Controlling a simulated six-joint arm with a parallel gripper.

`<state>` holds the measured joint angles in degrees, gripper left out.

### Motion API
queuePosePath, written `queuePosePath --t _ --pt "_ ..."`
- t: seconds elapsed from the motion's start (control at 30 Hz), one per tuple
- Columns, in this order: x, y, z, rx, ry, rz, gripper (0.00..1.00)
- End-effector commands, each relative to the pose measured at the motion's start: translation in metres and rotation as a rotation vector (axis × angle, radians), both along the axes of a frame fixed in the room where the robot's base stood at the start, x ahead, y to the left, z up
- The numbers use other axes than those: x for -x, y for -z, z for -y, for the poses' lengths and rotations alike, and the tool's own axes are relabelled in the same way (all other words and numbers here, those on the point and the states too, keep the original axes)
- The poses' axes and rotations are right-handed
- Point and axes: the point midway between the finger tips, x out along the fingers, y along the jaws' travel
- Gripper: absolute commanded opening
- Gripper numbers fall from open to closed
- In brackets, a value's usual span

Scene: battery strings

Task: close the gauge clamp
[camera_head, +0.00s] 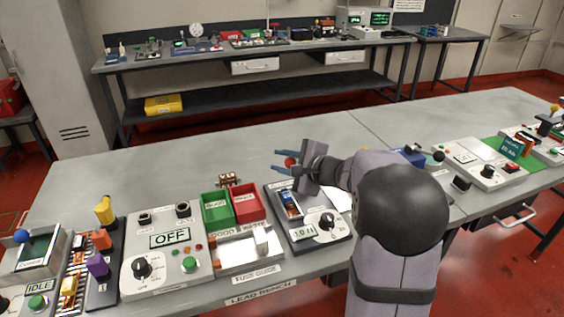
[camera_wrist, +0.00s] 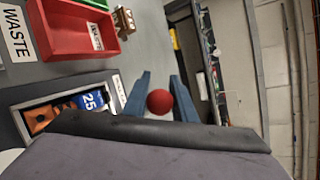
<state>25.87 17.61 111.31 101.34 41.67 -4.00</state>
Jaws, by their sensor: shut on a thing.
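My gripper (camera_head: 284,161) is above the back of the grey gauge unit (camera_head: 331,234), its two blue fingers on either side of a red ball knob (camera_head: 291,162). In the wrist view the knob (camera_wrist: 159,102) sits between the fingers (camera_wrist: 160,95), and they are shut on it. The lever below the knob is hidden by my wrist. A blue fuse marked 25 (camera_wrist: 92,101) lies in the gauge's slot; it also shows in the head view (camera_head: 291,205).
Green (camera_head: 216,209) and red (camera_head: 246,204) bins stand left of the gauge, with the WASTE label by the red one. A light fuse tray (camera_head: 240,252) is in front of them. A small brown part (camera_head: 229,180) stands behind the bins.

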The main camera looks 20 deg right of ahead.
Motion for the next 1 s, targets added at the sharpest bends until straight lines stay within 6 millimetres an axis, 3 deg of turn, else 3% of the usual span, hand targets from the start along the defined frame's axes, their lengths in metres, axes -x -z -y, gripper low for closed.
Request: queuePosePath --t 0.03,0.07,0.1,0.13,0.57,1.0 --pt "0.001 0.002 -0.001 0.001 -0.003 -0.004 0.00" --pt "0.001 0.002 -0.001 0.001 -0.004 -0.004 0.32" --pt "0.001 0.002 -0.001 0.001 -0.004 -0.004 0.41" --pt "0.001 0.002 -0.001 0.001 -0.004 -0.004 0.43" --pt "0.006 -0.002 0.002 0.000 -0.001 0.000 0.43" --pt "0.054 -0.021 0.019 0.002 0.000 0.000 0.43"
